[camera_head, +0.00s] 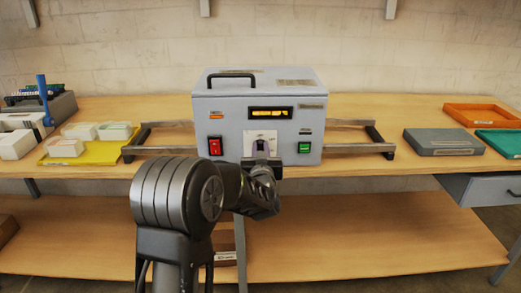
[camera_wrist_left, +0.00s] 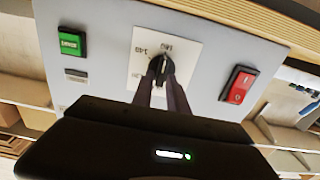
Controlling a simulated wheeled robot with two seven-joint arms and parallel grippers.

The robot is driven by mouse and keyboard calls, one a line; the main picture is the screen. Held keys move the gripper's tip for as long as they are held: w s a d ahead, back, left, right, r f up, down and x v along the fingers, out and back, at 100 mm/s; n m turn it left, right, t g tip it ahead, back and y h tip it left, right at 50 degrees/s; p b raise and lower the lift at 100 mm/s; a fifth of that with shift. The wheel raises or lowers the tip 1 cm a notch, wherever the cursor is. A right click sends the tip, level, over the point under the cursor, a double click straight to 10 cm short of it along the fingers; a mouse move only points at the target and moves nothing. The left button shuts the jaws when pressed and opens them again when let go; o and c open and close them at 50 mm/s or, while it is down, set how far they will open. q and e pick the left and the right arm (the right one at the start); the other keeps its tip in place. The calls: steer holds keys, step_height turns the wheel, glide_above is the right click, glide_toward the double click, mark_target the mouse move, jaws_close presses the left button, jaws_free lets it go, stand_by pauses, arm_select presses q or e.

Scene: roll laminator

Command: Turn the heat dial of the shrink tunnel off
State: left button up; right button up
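The shrink tunnel (camera_head: 230,130) is a grey box on the table with a lit amber slot window. Its heat dial (camera_wrist_left: 159,66) is a dark knob on a white scale plate (camera_wrist_left: 140,50), low in the middle of the front panel. The plate also shows in the head view (camera_head: 249,140). My left gripper (camera_wrist_left: 161,78) reaches the dial from the front, its two fingers close together with the knob between their tips. The fingers partly cover the knob and the lower plate, so the exact pointer setting cannot be read. My right gripper is in neither view.
A red switch (camera_head: 215,146) sits left of the dial and a green switch (camera_head: 304,147) right of it. Metal rails (camera_head: 350,148) stick out on both sides. A yellow tray (camera_head: 88,153) with small boxes lies left; a grey case (camera_head: 443,142) and coloured trays lie right.

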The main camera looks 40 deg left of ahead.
arm_select(q)
jaws_close()
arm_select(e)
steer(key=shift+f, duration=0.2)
arm_select(q)
steer(key=shift+f+n+b, duration=0.2)
steer(key=shift+n+b, duration=0.4)
steer(key=shift+b, duration=0.5)
steer(key=shift+f+n+b, duration=0.35)
steer(key=shift+n+b, duration=4.85)
steer(key=shift+n, duration=0.6)
steer(key=shift+f+n+b, duration=0.3)
steer(key=shift+n+b, duration=4.9)
steer(key=shift+n, duration=0.6)
steer(key=shift+f+n+b, duration=0.35)
steer(key=shift+n+b, duration=4.85)
steer(key=shift+n, duration=0.6)
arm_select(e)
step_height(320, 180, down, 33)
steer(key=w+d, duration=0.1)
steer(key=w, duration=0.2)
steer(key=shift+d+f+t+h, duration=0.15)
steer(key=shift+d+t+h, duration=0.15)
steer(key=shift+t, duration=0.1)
